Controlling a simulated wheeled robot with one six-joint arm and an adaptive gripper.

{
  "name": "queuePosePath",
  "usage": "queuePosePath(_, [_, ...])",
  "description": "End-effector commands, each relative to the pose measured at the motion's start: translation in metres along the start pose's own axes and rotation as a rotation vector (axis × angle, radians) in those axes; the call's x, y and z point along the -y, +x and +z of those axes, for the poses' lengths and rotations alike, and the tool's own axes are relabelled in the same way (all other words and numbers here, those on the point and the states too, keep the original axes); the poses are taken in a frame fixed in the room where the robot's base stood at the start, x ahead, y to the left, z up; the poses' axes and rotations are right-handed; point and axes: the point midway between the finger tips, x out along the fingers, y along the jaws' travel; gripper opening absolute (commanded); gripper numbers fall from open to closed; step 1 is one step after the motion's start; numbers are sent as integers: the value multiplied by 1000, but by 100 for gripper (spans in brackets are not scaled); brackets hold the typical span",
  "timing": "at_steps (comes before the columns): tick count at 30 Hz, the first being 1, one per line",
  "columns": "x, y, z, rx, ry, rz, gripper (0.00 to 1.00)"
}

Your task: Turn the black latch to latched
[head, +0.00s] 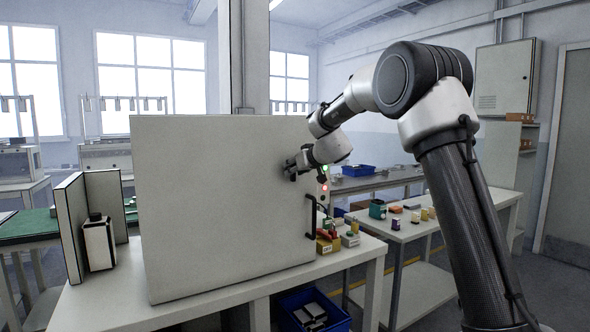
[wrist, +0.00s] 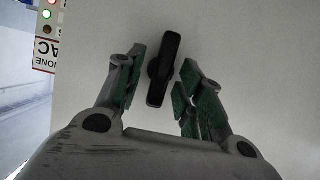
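The black latch (wrist: 164,70) is a short bar on the pale panel (head: 220,200). In the wrist view it stands nearly upright, its top leaning slightly right. My gripper (wrist: 164,72) is open, with one green-padded finger on each side of the latch. Gaps show between the latch and both fingers. In the head view my gripper (head: 291,170) is at the panel's upper right, and I cannot make out the latch apart from the dark fingers there.
A black handle (head: 311,217) sits on the panel's right edge below my gripper. Small boxes (head: 328,243) lie on the table right of the panel. A blue bin (head: 313,310) is below. Indicator lights (wrist: 47,14) show beside the panel.

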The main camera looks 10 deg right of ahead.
Motion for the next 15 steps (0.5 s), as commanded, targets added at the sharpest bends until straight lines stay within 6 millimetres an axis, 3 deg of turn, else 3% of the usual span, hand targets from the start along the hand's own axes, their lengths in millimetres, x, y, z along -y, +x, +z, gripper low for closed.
queuePosePath(6, [0, 0, 0, 0, 0, 0, 36])
queuePosePath(12, [0, 0, 0, 0, 1, 0, 1])
queuePosePath(15, [0, 0, -1, -1, 1, 0, 1])
